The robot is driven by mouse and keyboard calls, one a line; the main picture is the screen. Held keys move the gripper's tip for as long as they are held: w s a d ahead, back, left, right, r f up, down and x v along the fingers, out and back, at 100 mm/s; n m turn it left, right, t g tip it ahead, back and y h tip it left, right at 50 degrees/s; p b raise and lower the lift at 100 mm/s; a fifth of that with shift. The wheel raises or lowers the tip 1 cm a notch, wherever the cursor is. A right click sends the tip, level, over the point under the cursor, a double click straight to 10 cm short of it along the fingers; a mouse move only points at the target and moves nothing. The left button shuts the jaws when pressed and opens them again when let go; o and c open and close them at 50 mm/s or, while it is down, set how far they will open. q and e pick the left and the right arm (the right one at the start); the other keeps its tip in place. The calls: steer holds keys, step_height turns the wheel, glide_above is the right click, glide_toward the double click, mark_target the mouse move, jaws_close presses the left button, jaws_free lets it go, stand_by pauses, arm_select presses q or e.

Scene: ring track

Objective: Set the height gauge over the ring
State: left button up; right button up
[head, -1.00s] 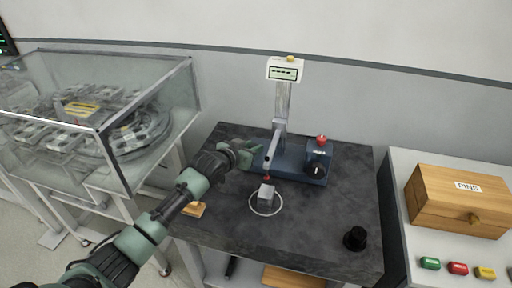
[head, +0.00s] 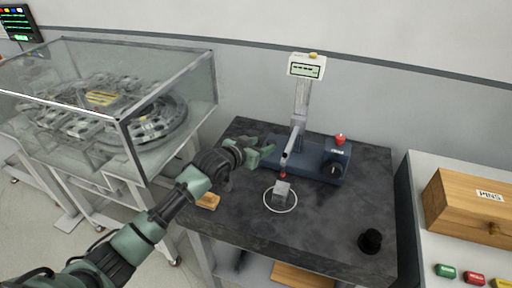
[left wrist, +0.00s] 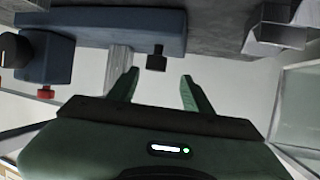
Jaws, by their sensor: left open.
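The height gauge stands on the dark table with a blue base (head: 312,163), a grey upright column (head: 301,104) and a white display head (head: 307,66). Its probe arm with a red tip (head: 283,174) slopes down toward a small grey block (head: 282,188). The block stands inside a white ring (head: 281,198) marked on the table. My left gripper (head: 268,151) is beside the left end of the base, at the column's left. In the left wrist view its two fingers (left wrist: 158,90) are apart and empty, with the blue base (left wrist: 120,28) beyond. My right gripper is out of view.
A red knob (head: 340,140) and a black dial (head: 336,168) sit at the base's right. A black knob-like piece (head: 370,241) stands at the table's front right. A wooden piece (head: 208,201) lies at the left edge. A glass case (head: 170,95) stands left; a PINS box (head: 468,205) right.

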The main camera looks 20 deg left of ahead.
arm_select(q)
steer(key=v, duration=0.3)
steer(key=shift+s+a+r, duration=0.1)
steer(key=shift+s, duration=0.15)
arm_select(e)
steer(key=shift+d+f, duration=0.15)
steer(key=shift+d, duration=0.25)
